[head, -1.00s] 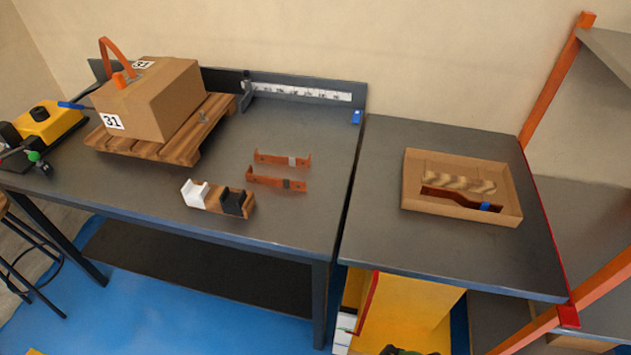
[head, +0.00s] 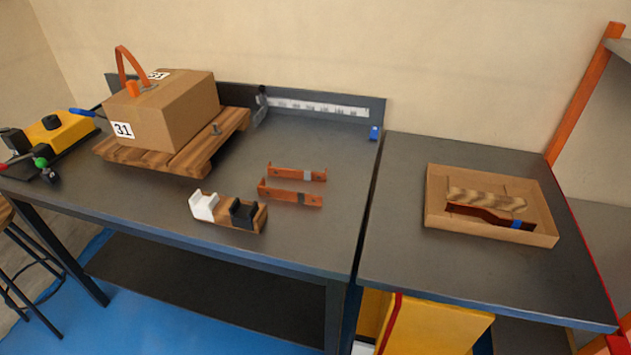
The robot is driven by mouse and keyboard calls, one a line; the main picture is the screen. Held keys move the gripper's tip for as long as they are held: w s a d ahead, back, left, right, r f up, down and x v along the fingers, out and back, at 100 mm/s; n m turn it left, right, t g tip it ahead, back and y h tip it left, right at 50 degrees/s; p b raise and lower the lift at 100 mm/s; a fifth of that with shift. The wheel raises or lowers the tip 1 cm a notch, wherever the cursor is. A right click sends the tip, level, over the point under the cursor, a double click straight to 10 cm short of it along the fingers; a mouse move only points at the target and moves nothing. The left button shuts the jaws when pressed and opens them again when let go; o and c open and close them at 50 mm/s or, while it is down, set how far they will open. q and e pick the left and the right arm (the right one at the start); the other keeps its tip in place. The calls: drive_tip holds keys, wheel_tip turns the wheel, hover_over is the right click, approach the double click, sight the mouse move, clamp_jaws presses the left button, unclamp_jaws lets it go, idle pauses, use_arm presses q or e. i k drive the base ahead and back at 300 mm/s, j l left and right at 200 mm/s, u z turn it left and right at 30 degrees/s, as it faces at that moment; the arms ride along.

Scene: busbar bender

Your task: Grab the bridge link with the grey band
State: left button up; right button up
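Two copper-coloured bridge links with upturned ends lie on the dark workbench, one behind the other. The rear link (head: 285,173) has a light grey band near its right end. The front link (head: 280,192) has a dark, nearly black band near its right end. Nothing touches the grey-banded link, and a narrow gap separates it from the front one. Neither of my grippers is in the head view.
A wooden block with white and black holders (head: 229,211) sits left-front of the links. A carton (head: 165,112) marked 31 stands on a wooden pallet (head: 155,155). A cardboard tray (head: 540,238) with another copper piece is on the right table (head: 400,250). Bench right of the links is clear.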

sight(305, 175)
drive_tip(key=i+j+z, duration=0.1)
drive_tip(key=j+z, duration=0.8)
drive_tip(key=j, duration=0.15)
drive_tip(key=j+z, duration=0.45)
